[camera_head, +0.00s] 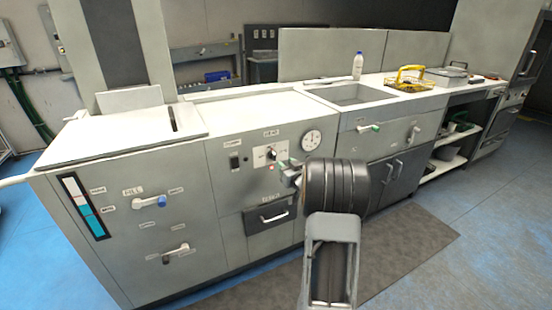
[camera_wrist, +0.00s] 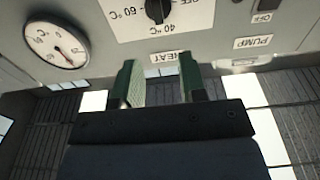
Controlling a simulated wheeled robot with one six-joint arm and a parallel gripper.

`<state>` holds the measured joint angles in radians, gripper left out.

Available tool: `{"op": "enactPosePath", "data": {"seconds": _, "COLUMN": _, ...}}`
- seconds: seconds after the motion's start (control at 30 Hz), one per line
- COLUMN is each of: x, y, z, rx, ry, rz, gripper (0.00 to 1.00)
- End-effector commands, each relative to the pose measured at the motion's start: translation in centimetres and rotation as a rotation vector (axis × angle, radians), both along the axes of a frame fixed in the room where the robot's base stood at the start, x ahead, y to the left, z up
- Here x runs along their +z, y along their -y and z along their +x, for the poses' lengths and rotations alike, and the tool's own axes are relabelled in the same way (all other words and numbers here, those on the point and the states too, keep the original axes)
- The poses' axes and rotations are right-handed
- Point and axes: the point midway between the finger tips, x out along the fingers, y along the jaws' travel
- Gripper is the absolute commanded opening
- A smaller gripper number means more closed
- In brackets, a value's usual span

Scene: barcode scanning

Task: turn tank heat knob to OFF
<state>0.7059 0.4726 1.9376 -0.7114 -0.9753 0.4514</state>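The heat knob (camera_head: 271,154) is a black dial on a white plate on the grey machine front. In the wrist view, which shows the panel upside down, the black knob (camera_wrist: 158,10) is at the top edge, partly cut off. Its plate reads 40 °C, 60 °C and a partly cut OFF; I cannot tell its setting. My gripper (camera_head: 287,168) is close to the panel, just below and right of the knob. In the wrist view, my gripper (camera_wrist: 160,75) has its green-faced fingers apart and empty, with the HEAT label (camera_wrist: 165,57) beyond them, clear of the knob.
A round dial gauge (camera_head: 311,140) is right of the knob. A black pump switch (camera_head: 235,162) is to its left. A drawer handle (camera_head: 273,217) is below. A blue fill valve handle (camera_head: 161,201) and a lower lever (camera_head: 178,250) are on the left panel.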

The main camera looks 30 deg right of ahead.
Motion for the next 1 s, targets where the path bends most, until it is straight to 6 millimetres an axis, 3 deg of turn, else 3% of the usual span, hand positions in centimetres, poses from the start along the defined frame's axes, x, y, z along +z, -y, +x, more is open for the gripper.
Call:
{"op": "enactPosePath", "data": {"seconds": 0.2, "x": -0.2, "y": 0.5, "z": 4.1, "rx": 0.001, "ry": -0.001, "rz": -0.001, "gripper": 0.38}}
{"op": "enactPosePath", "data": {"seconds": 0.4, "x": -0.1, "y": 0.9, "z": 6.7, "rx": 0.0, "ry": -0.001, "rz": -0.001, "gripper": 0.38}}
{"op": "enactPosePath", "data": {"seconds": 0.6, "x": -0.1, "y": 1.0, "z": 8.0, "rx": 0.0, "ry": -0.002, "rz": 0.0, "gripper": 0.38}}
{"op": "enactPosePath", "data": {"seconds": 0.97, "x": 0.0, "y": 1.1, "z": 8.3, "rx": -0.001, "ry": -0.002, "rz": 0.0, "gripper": 0.38}}
{"op": "enactPosePath", "data": {"seconds": 1.0, "x": 0.0, "y": 1.1, "z": 8.3, "rx": -0.001, "ry": -0.002, "rz": 0.0, "gripper": 0.34}}
